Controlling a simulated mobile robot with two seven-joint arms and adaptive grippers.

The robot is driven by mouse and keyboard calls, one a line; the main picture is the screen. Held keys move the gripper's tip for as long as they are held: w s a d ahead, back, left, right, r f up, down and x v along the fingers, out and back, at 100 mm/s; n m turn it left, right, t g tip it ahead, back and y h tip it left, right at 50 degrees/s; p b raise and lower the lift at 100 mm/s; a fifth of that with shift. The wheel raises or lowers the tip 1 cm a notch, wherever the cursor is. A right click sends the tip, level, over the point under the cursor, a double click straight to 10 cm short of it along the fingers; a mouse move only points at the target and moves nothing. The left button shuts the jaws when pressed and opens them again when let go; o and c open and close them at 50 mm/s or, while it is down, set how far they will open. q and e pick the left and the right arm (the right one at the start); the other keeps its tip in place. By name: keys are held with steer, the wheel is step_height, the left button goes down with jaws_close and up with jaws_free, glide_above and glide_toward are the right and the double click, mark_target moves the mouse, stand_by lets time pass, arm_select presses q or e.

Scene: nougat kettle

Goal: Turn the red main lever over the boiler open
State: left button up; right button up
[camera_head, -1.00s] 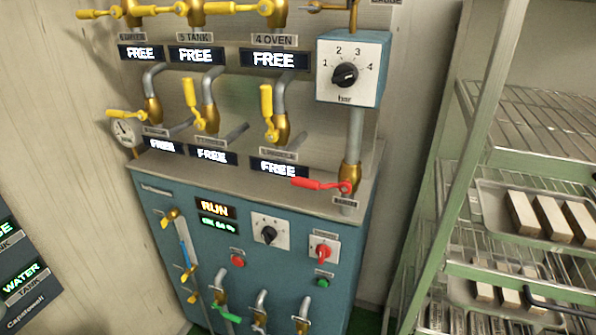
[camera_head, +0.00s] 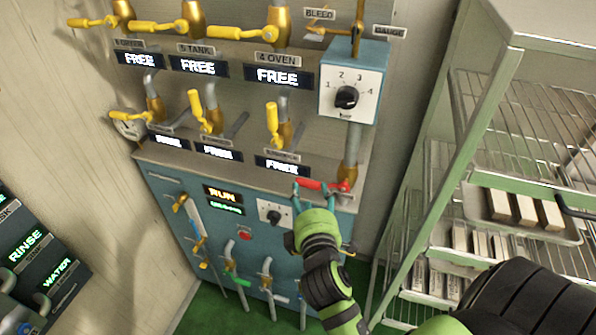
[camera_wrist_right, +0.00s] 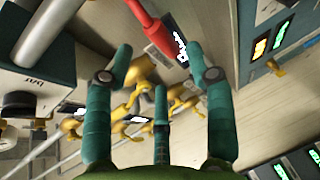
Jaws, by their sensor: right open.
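The red main lever (camera_head: 312,184) sits on a brass valve at the right of the boiler's top edge. Its handle points left, nearly level, as seen in the head view. My right gripper (camera_head: 313,191) is open at the lever, with its teal fingers about the handle. In the right wrist view the lever (camera_wrist_right: 172,38) runs in between the spread fingers of the gripper (camera_wrist_right: 159,60), nearer the right-hand finger. I cannot tell whether any finger touches it. The blue boiler cabinet (camera_head: 160,185) stands below. My left gripper is not in view.
Several yellow-handled valves (camera_head: 272,118) are to the left. A wire rack (camera_head: 460,150) with trays of bars stands at the right. Green floor (camera_head: 215,310) shows below.

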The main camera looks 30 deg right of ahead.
mark_target(307, 184)
steer(key=p+x, duration=0.2)
steer(key=x, duration=0.4)
steer(key=shift+w+d+f, duration=0.1)
steer(key=shift+w, duration=0.1)
jaws_close()
